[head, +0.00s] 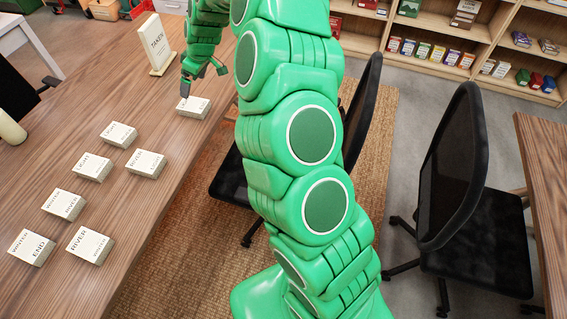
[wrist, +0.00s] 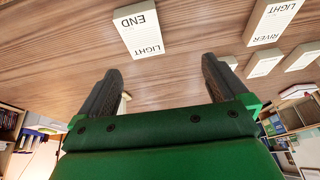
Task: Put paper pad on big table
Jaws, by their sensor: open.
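Several white pad-like blocks printed with words lie on a long wooden table (head: 135,200) at left in the head view. Which is the paper pad, and whether this is the big table, I cannot tell. My gripper (head: 187,88) is at the table's far part, just above or beside one white block (head: 193,107); contact is unclear. In the wrist view my gripper (wrist: 162,78) is open, with nothing held between its fingers. A block reading END and LIGHT (wrist: 140,32) lies beyond the fingertips. Other white pieces are partly hidden behind the fingers.
A TAKEN sign (head: 155,45) stands on the table behind my gripper. Black chairs (head: 465,190) stand between this table and another wooden table (head: 540,165) at right. Bookshelves (head: 450,35) line the back. The table's bare middle is free.

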